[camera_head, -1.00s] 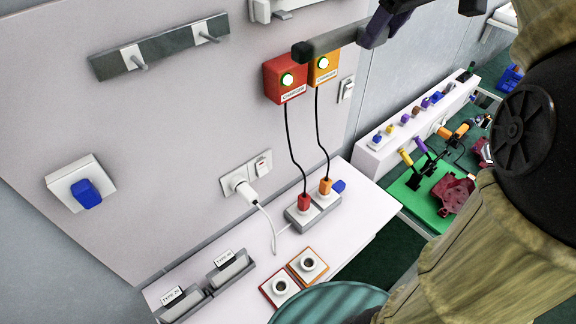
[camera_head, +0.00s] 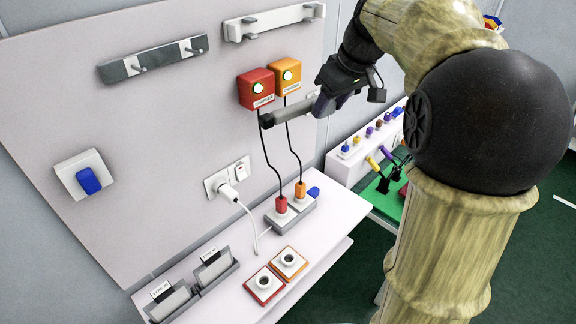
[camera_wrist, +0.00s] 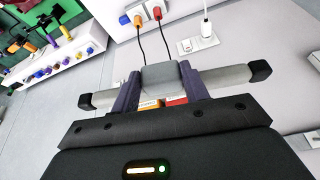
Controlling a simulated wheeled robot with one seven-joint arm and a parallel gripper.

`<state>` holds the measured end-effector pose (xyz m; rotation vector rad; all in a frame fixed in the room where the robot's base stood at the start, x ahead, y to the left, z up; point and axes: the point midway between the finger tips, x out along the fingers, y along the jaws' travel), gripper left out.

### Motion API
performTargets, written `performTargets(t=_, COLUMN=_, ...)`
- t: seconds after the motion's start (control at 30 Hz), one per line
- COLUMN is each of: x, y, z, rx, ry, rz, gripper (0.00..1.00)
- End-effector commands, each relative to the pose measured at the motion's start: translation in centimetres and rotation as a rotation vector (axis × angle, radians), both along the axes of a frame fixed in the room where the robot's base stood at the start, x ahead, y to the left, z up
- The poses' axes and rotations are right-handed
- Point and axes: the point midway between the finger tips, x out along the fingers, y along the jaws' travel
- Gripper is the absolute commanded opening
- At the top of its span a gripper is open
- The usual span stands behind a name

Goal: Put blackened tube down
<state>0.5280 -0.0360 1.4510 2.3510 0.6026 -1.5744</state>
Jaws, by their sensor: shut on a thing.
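My gripper (camera_head: 323,104) is shut on the blackened tube (camera_head: 291,113), a grey tube with black ends. In the head view the tube sticks out to the left, just below the charger boxes in the picture, in front of their cables. In the wrist view the tube (camera_wrist: 232,78) lies crosswise, held between the two dark purple fingers of my gripper (camera_wrist: 160,88). Both black ends show there. In the head view my gripper hides the tube's right part. The tube appears held clear of the table (camera_head: 330,225).
A grey rail with two pegs (camera_head: 153,60) and a white rail (camera_head: 275,22) are on the wall. Red (camera_head: 257,88) and orange (camera_head: 286,77) chargers have cables to a socket block (camera_head: 290,215). Labelled grey holders (camera_head: 214,268) and two round sockets (camera_head: 277,275) occupy the table's front left.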

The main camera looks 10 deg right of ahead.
Motion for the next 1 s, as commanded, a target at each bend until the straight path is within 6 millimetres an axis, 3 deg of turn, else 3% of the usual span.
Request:
performTargets(t=0.27, x=2.9, y=0.3, z=-6.4, rx=0.006, ry=0.01, rz=-0.065, gripper=0.17)
performTargets(t=0.47, x=5.2, y=0.8, z=-13.7, rx=0.01, ry=0.018, rz=-0.136, gripper=0.17)
performTargets(t=0.73, x=6.5, y=1.8, z=-27.9, rx=0.005, ry=0.027, rz=-0.276, gripper=0.17)
performTargets(t=1.0, x=3.7, y=3.0, z=-41.5, rx=-0.012, ry=0.025, rz=-0.412, gripper=0.17)
